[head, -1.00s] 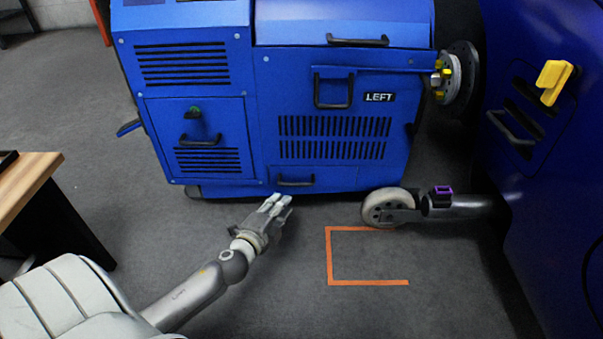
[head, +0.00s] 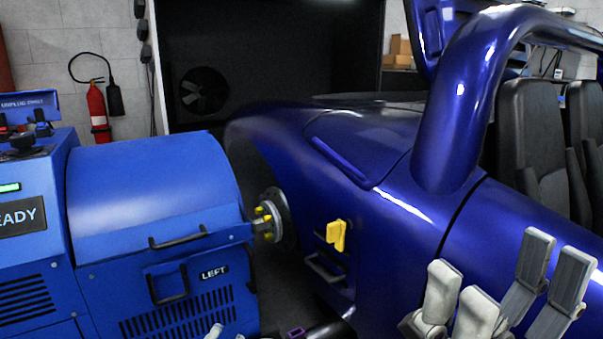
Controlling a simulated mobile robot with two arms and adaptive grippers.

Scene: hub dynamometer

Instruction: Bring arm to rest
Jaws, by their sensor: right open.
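My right gripper (head: 508,265) is at the lower right, in front of the dark blue car's side (head: 440,240). Its pale grey fingers point up and stand apart, with nothing between them. The rest of the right arm is out of frame. Only a pale fingertip of my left gripper (head: 214,330) shows at the bottom edge, in front of the blue dynamometer cabinet marked LEFT (head: 150,195). The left arm and the rest of that gripper are hidden below the frame, so its jaw state cannot be seen.
A hub with yellow fittings (head: 266,225) sits between cabinet and car. A yellow latch (head: 337,236) sticks out of the car's side. A READY panel (head: 22,217) is at left. A fire extinguisher (head: 97,110) and a fan (head: 203,90) are behind.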

